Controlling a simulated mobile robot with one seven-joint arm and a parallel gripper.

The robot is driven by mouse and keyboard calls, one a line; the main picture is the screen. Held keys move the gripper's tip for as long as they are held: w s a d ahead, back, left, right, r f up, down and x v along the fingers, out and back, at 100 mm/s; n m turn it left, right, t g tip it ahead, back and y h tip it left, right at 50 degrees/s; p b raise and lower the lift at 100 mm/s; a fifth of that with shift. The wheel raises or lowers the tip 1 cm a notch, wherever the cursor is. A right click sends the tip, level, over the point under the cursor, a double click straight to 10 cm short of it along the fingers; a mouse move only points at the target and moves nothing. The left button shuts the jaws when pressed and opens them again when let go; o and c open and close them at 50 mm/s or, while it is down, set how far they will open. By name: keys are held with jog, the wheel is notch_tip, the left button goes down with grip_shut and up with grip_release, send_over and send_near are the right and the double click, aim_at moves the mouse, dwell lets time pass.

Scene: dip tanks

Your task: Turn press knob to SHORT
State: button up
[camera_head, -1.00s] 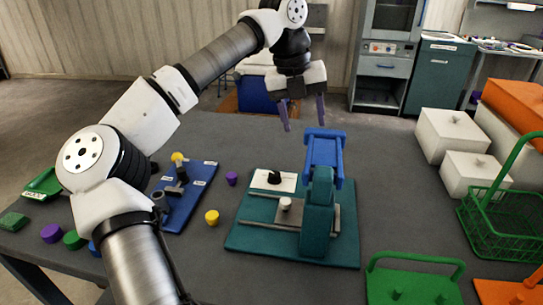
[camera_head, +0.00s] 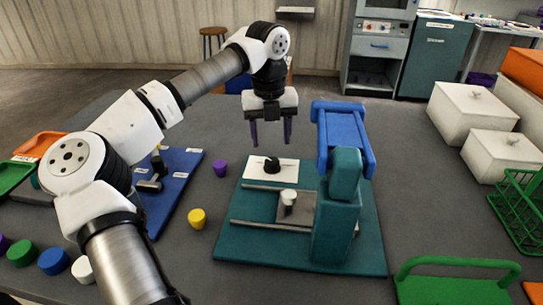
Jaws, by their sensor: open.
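The press has a teal base (camera_head: 240,243), a teal upright column (camera_head: 337,215) and a blue lever frame (camera_head: 343,135) at its top. A black knob (camera_head: 271,165) stands on a white plate (camera_head: 255,174) at the back left of the base. The plate's markings and the knob's setting are too small to read. My gripper (camera_head: 270,143) points down with its two dark purple fingers apart and empty. In the picture its fingertips are just above the knob, not touching it as far as I can tell. A small white cylinder (camera_head: 289,196) sits on a grey block between the rails.
A yellow cap (camera_head: 197,218) and a purple cap (camera_head: 219,168) lie left of the press. White boxes (camera_head: 470,112), a green wire basket (camera_head: 520,205) and a green-handled tray (camera_head: 455,285) are at the right.

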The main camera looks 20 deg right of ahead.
aim_at(272, 161)
notch_tip(272, 161, down, 6)
jog(key=shift+d+f, duration=0.1)
jog(key=shift+f, duration=0.15)
jog(key=c, duration=1)
